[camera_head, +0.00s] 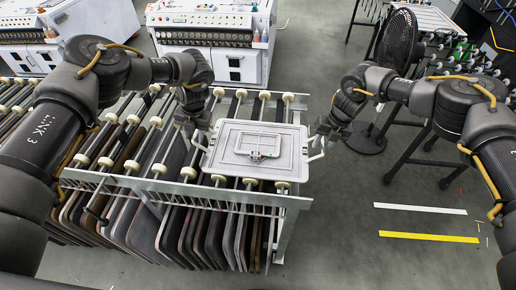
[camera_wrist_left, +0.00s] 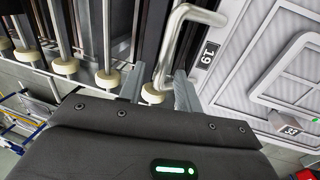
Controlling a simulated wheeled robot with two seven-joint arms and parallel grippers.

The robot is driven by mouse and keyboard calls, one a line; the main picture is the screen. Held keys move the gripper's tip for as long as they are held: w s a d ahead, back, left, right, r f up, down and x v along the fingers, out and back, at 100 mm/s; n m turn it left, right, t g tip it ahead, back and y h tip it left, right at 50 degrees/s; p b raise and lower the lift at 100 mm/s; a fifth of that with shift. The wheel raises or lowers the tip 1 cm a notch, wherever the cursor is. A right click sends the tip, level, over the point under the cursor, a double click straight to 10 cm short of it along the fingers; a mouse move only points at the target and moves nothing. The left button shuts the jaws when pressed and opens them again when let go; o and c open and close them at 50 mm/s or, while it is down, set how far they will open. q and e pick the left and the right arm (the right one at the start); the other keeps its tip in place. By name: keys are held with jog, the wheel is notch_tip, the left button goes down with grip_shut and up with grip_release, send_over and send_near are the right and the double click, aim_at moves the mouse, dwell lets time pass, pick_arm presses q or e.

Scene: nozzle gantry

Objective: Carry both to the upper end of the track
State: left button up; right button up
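A light grey rectangular panel (camera_head: 222,160) with a raised rim lies flat on the roller track (camera_head: 160,168). A small frame-shaped piece with a block (camera_head: 257,155) sits on its middle. The left wrist view shows a "19" label on the panel (camera_wrist_left: 232,85) and a "33" label on the block (camera_wrist_left: 288,124). My left gripper (camera_head: 197,128) is at the panel's left handle (camera_wrist_left: 178,40). Its fingers (camera_wrist_left: 158,90) are apart, with the handle's bent rod at the gap; contact cannot be told. My right gripper (camera_head: 322,138) is beside the right handle (camera_head: 317,156); its finger opening is unclear.
White rollers (camera_head: 159,169) line the track, with several dark panels (camera_head: 175,235) hanging below. White machines (camera_head: 215,40) stand behind. A black fan (camera_head: 397,45) and a dark stand (camera_head: 425,140) are at right.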

pick_arm(q)
notch_tip(320, 180, up, 10)
jog(key=d, duration=0.2)
jog(key=shift+r, duration=0.15)
pick_arm(e)
notch_tip(320, 180, up, 12)
jog(key=d, duration=0.2)
jog(key=shift+d, duration=0.2)
pick_arm(q)
jog(key=shift+s, duration=0.1)
pick_arm(e)
jog(key=shift+s+f, duration=0.1)
jog(key=shift+f, duration=0.05)
